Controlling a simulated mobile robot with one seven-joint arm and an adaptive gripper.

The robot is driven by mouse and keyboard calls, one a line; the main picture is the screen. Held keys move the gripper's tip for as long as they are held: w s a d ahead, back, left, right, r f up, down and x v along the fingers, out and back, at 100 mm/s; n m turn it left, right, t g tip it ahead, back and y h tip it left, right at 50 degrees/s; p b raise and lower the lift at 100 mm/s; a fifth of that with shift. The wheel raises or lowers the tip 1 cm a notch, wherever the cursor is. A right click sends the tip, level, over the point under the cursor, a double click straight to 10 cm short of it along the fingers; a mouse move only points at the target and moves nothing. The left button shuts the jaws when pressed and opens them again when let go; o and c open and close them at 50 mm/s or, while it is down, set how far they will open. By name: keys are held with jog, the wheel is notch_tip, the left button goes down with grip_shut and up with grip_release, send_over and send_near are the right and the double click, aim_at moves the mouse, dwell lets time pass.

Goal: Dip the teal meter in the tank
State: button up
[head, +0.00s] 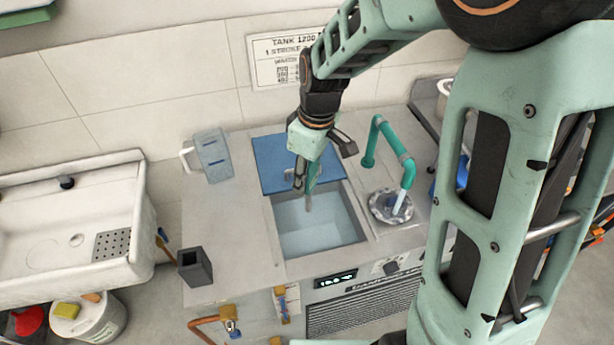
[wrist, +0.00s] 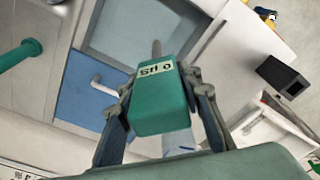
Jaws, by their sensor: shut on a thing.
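The teal meter (wrist: 160,105) is a small box with a pale label and a thin grey probe at its far end. My gripper (wrist: 165,98) is shut on it, one finger on each side. In the head view my gripper (head: 305,175) is over the back part of the tank (head: 279,228), with the probe (head: 308,203) pointing down into the opening. I cannot tell whether the probe tip touches the liquid. The tank is a square basin in the bench, with pale blue liquid; its blue lid (head: 268,158) lies behind the opening.
A clear jug (head: 212,155) stands left of the lid. A dark square holder (head: 195,267) is at the bench's left front. A teal tap (head: 405,165) runs into a round drain (head: 380,207) at right. A white sink (head: 75,225) is further left.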

jog(key=shift+f+b, duration=4.85)
jog(key=shift+f, duration=1.75)
jog(key=shift+r, duration=0.15)
notch_tip(320, 180, up, 12)
jog(key=p, duration=0.9)
jog(key=shift+r, duration=0.25)
jog(key=shift+f, duration=0.15)
